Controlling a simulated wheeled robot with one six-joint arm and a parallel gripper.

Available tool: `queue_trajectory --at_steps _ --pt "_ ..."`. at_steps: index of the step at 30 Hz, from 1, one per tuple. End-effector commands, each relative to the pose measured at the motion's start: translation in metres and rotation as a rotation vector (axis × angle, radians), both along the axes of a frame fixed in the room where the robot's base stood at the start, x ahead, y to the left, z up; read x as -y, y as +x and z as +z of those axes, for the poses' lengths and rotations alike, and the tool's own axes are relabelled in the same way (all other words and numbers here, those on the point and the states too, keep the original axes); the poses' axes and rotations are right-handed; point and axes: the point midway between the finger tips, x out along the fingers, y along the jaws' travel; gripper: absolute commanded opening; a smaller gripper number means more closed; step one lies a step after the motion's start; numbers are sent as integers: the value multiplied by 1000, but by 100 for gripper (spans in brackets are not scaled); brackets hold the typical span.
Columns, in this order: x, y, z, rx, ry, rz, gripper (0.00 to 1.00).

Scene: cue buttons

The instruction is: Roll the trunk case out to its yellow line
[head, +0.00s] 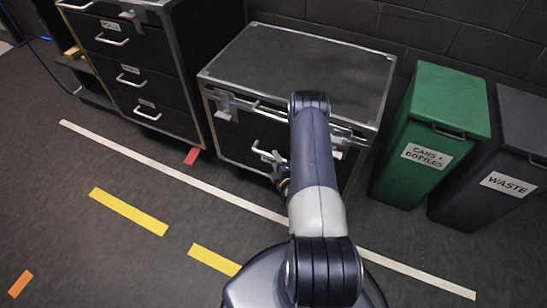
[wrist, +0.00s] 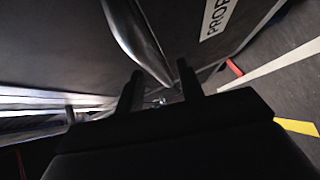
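The trunk case (head: 300,62) is black with metal edges and stands against the wall in the head view. Its front handle (head: 264,153) shows left of my arm; in the wrist view the bright curved handle (wrist: 138,42) runs down toward the space between my fingertips. My gripper (wrist: 161,82) has its two fingers apart, at the case front. I cannot tell whether they touch the handle. In the head view my arm hides much of the gripper and part of the case front. Yellow line dashes (head: 128,211) lie on the floor in front, beyond a white line.
A black drawer cabinet (head: 130,70) stands close on the left. A green bin (head: 415,150) and a grey waste bin (head: 490,180) stand on the right. The floor at front left is clear.

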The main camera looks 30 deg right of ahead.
Motion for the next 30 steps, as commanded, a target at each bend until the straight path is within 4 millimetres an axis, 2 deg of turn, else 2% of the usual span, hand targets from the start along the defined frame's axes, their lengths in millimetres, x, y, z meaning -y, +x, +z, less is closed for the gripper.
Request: queue_trajectory --at_steps 3,6,16,27,30 --pt "2 14 -3 1 -2 1 36" --pt "2 21 -3 0 0 0 36" --pt "3 23 -4 -2 0 0 35" --pt "3 23 -3 -2 0 0 5" --pt "3 23 -4 -2 0 0 0"
